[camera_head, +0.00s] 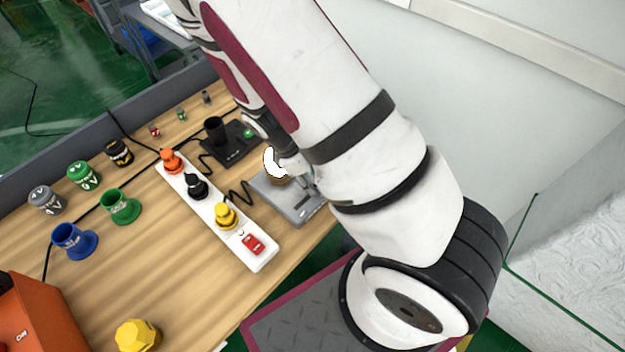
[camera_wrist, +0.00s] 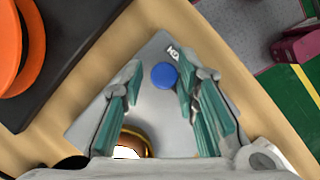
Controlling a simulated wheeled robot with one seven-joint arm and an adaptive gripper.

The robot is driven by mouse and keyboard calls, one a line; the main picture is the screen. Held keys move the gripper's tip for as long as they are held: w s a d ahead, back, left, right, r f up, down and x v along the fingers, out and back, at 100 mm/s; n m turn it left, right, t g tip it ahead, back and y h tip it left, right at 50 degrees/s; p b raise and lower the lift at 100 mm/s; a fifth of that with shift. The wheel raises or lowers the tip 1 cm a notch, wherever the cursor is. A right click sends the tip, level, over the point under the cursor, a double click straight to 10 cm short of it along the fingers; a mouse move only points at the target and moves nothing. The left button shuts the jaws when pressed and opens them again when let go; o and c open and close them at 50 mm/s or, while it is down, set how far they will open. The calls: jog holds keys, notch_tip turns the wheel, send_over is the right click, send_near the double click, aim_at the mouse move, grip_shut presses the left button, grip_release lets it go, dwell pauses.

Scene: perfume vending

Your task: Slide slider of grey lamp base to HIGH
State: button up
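The grey lamp base (camera_head: 272,190) stands near the table's right edge in the head view, partly hidden by my arm. A white bulb (camera_head: 274,163) sits on it. In the wrist view the grey base (camera_wrist: 95,100) fills the middle, with a round blue slider knob (camera_wrist: 164,76) near its far end and partly visible white lettering (camera_wrist: 173,52) just beyond the knob. A gold socket ring (camera_wrist: 137,140) shows lower down. My gripper (camera_wrist: 159,70) is open, its teal fingers on either side of the knob. The right fingertip looks close to it; contact cannot be told.
A black lamp base (camera_head: 232,152) with a green knob stands beside the grey one. A white power strip (camera_head: 203,208) holds orange, black and yellow plugs and has a red switch (camera_head: 252,244). Coloured sockets, including a green one (camera_head: 120,207), stand left. Black cables cross the table.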

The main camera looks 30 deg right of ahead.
jog(key=shift+o, duration=0.5)
jog(key=shift+d, duration=0.1)
jog(key=shift+r, duration=0.15)
jog(key=v, duration=1.1)
jog(key=shift+a+r, duration=0.25)
jog(key=shift+r, duration=0.05)
jog(key=shift+w, duration=0.1)
jog(key=s+r+m+t+y, duration=0.1)
jog(key=s+r+m+t, duration=0.1)
jog(key=r, duration=0.6)
jog(key=s+a+r+m+t+y+b, duration=0.1)
jog(key=s+r+m+t, duration=0.2)
jog(key=r, duration=0.6)
jog(key=s+a+r+m+t+y, duration=0.1)
jog(key=s+r+m+t, duration=0.1)
jog(key=s+r+m, duration=0.3)
notch_tip(320, 180, up, 4)
jog(key=shift+s+a+f+m+t+y, duration=0.15)
jog(key=shift+s+a+m+t+y, duration=0.2)
jog(key=shift+m, duration=0.65)
